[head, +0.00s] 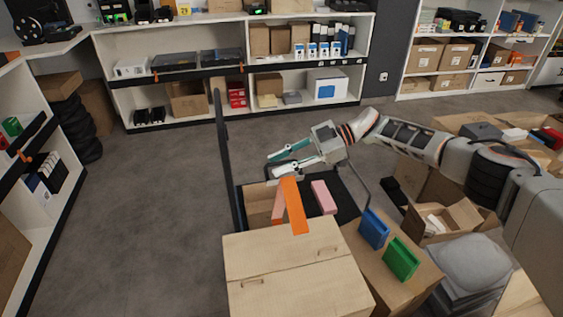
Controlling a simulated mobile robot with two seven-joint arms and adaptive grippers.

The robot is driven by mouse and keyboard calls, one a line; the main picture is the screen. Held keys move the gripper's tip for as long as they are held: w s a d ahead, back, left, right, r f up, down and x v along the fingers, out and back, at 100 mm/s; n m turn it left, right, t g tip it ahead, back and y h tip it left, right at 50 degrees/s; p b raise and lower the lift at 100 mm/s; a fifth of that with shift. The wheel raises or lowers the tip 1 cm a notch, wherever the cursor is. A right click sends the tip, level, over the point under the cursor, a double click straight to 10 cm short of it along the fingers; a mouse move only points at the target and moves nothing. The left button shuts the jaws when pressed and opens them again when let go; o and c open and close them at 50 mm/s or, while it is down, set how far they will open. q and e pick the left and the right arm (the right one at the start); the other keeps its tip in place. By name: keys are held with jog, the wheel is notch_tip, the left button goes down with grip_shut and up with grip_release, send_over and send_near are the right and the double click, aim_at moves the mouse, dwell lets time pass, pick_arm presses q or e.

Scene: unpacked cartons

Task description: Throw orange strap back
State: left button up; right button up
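The orange strap (294,206) lies over the back edge of a large closed carton (290,262), its lower end resting on the carton's top. A paler salmon strip (279,206) shows just left of it; I cannot tell whether it is part of the same strap. My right gripper (271,165) is above and behind the upper end of the strap, with its fingers pointing left. Its two teal-and-white fingers are apart with nothing seen between them. Whether the lower finger touches the strap is unclear. My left gripper is out of view.
A pink block (323,197) lies on a dark cart surface behind the carton. A blue box (374,229) and a green box (401,260) stand on a carton to the right. Open cartons (443,217) crowd the right side. Grey floor (160,200) is clear at left, between shelves.

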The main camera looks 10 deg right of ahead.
jog(key=v, duration=1.2)
jog(key=shift+s, duration=0.1)
